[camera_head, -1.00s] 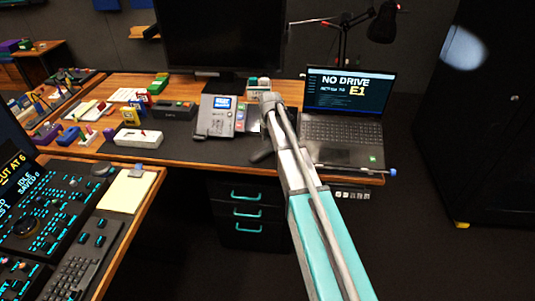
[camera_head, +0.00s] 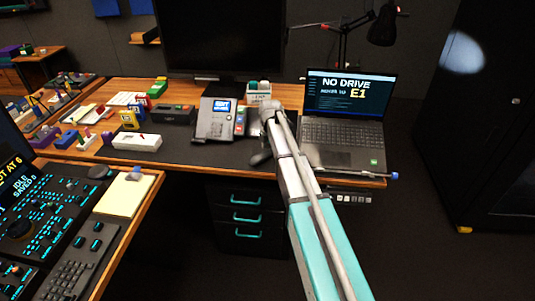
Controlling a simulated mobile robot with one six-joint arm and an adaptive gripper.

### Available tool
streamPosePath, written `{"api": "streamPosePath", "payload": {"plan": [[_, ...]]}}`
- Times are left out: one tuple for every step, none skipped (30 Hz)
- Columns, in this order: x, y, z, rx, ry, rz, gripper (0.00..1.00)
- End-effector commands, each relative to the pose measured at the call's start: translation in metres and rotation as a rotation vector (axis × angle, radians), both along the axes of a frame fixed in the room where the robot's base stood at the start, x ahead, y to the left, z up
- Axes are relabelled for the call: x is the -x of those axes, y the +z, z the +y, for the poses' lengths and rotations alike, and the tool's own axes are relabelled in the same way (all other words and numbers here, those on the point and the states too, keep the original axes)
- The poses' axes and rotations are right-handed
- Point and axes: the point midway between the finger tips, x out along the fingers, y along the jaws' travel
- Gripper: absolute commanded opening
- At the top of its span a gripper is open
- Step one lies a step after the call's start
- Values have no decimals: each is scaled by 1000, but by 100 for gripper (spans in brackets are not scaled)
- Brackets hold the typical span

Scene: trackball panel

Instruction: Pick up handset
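A desk phone (camera_head: 215,120) with a lit blue screen stands on the dark mat of the wooden desk, left of my arm. Its handset is too small to make out clearly from the rest of the phone. My arm reaches up from the bottom right to the desk, its wrist just right of the phone. A dark part low at the arm's end, near the mat, looks like my gripper (camera_head: 261,155). It is apart from the phone. Its fingers are too small and dark to show whether they are open or shut, and nothing is clearly seen in it.
An open laptop (camera_head: 343,145) stands close on the right of my arm. A monitor (camera_head: 220,38) and a small pale box (camera_head: 258,92) are behind. Left of the phone are a dark device (camera_head: 174,114) and a white box (camera_head: 137,141). A control console fills the lower left.

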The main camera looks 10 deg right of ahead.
Motion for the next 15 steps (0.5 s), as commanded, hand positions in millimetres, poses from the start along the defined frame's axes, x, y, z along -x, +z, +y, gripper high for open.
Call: {"api": "streamPosePath", "payload": {"plan": [[0, 0, 0, 0, 0, 0, 79], [0, 0, 0, 0, 0, 0, 74], [0, 0, 0, 0, 0, 0, 66], [0, 0, 0, 0, 0, 0, 61], [0, 0, 0, 0, 0, 0, 55], [0, 0, 0, 0, 0, 0, 48], [0, 0, 0, 0, 0, 0, 42], [0, 0, 0, 0, 0, 0, 37], [0, 0, 0, 0, 0, 0, 29], [0, 0, 0, 0, 0, 0, 24], [0, 0, 0, 0, 0, 0, 18], [0, 0, 0, 0, 0, 0, 11], [0, 0, 0, 0, 0, 0, 5], [0, 0, 0, 0, 0, 0, 0], [0, 0, 0, 0, 0, 0, 0]]}}
